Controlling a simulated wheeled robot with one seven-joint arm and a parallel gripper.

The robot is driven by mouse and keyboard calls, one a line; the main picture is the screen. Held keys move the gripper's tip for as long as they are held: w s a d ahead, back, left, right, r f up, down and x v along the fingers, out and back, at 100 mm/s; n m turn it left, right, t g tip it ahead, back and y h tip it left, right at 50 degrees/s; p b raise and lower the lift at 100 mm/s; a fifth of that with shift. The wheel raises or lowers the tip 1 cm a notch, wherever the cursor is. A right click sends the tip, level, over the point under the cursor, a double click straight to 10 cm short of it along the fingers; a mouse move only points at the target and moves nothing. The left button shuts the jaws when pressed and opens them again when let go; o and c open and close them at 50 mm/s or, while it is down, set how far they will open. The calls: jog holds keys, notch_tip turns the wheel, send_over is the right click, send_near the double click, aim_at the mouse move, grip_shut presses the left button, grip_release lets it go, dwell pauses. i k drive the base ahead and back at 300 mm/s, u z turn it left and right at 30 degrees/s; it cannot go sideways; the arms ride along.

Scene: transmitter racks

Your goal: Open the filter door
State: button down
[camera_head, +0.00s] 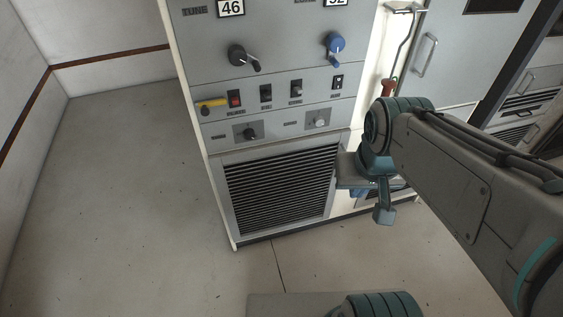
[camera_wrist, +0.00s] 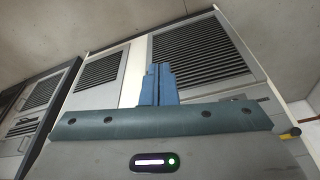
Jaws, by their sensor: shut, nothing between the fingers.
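The filter door looks to be the black louvred panel in a grey frame (camera_head: 280,190) low on the front of the cabinet. It looks flush with the cabinet front, and I see no gap along its edges. It also shows at the upper right of the wrist view (camera_wrist: 200,52), behind my fingers. My gripper (camera_head: 384,214) is to the right of this door in the head view, apart from it as far as I can tell. In the wrist view its blue fingers (camera_wrist: 158,84) are together with nothing between them. No handle is clear on the door.
Above the door is a panel with a yellow handle (camera_head: 211,102), small switches, a black knob (camera_head: 242,57) and a blue knob (camera_head: 335,45). More louvred cabinets (camera_head: 528,103) stand to the right. The floor (camera_head: 130,180) left of the cabinet is clear.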

aim_at(263, 189)
jog(key=u, duration=0.3)
jog(key=k, duration=0.5)
jog(key=u, duration=0.95)
jog(key=i, duration=0.6)
jog(key=z, duration=0.85)
jog(key=i, duration=0.5)
jog(key=z, duration=0.6)
